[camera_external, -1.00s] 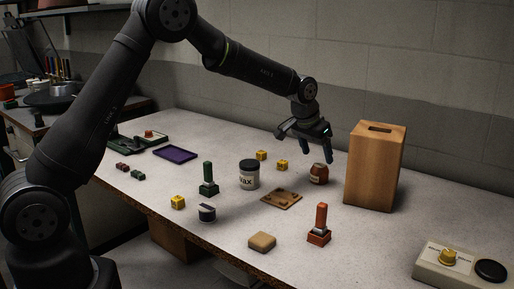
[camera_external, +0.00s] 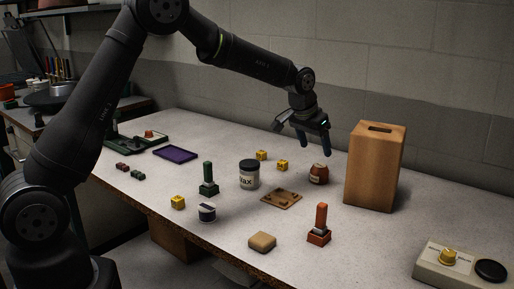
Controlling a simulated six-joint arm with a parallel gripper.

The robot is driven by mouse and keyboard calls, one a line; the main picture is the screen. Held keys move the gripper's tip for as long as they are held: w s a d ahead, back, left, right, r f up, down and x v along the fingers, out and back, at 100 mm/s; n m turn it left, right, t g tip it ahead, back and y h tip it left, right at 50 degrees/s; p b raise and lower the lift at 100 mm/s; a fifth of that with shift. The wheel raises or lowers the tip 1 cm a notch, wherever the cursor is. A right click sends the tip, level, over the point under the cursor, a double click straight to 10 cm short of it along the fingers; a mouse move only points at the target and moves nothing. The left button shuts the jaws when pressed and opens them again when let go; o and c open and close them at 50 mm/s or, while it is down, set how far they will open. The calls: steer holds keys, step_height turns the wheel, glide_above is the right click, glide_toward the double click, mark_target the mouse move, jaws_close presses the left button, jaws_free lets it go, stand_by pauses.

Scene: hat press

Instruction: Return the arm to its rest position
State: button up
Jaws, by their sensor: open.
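My gripper (camera_external: 314,145) hangs above the back right part of the table (camera_external: 330,250), with its fingers pointing down. It is open and nothing shows between its fingers. It is above and apart from the small brown jar (camera_external: 319,175), left of the tall wooden box (camera_external: 375,167). My arm reaches in from the left, bent over the table.
Below stand a wax jar (camera_external: 249,174), yellow cubes (camera_external: 282,165), a brown plate (camera_external: 281,198), a green stamp (camera_external: 208,180), a red stamp (camera_external: 319,226) and a tan block (camera_external: 262,241). A purple tray (camera_external: 175,153) lies left. A control box (camera_external: 449,257) sits front right.

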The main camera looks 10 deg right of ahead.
mark_target(323, 164)
steer(key=x, duration=1)
steer(key=shift+f, duration=0.25)
steer(key=shift+r, duration=1.9)
